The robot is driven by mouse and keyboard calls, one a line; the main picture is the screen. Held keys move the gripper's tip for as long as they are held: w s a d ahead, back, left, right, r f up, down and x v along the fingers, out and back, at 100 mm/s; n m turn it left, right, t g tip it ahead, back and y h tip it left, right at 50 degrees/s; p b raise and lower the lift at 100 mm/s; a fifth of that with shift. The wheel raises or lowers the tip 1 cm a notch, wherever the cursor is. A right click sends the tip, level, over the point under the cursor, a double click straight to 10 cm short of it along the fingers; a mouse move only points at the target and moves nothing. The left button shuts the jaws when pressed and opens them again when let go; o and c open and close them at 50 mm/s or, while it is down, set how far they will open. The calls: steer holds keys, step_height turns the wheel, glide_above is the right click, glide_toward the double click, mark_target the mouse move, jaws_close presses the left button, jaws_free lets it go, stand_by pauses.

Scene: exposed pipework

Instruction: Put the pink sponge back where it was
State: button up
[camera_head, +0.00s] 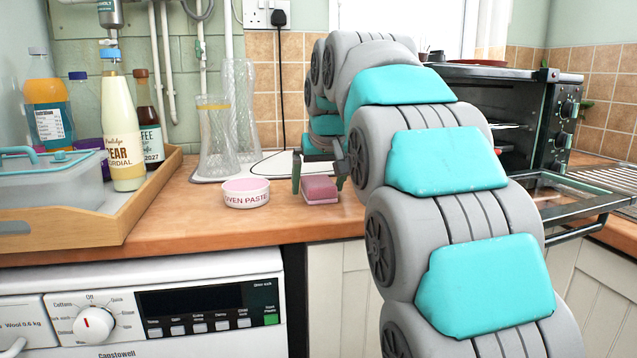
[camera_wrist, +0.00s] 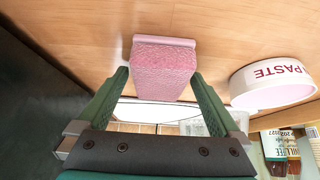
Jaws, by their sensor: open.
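The pink sponge (camera_head: 319,190) lies on the wooden worktop close to its front edge, just right of the white oven paste tub (camera_head: 246,193). In the wrist view the sponge (camera_wrist: 163,66) shows between the two green fingertips of my gripper (camera_wrist: 160,76), one on each side, with narrow gaps visible. I cannot tell how far down the fingers reach beside it. The oven paste tub (camera_wrist: 272,86) is to the right in the wrist view.
A wooden tray (camera_head: 75,226) with bottles and a lidded container stands on the left. Glass vases (camera_head: 215,140) stand behind the tub on a pale board (camera_head: 270,165). A small oven (camera_head: 530,110) with its door open is at the right, partly behind my arm.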

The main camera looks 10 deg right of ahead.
steer(key=shift+r, duration=0.1)
steer(key=v, duration=1.2)
stand_by(0.4)
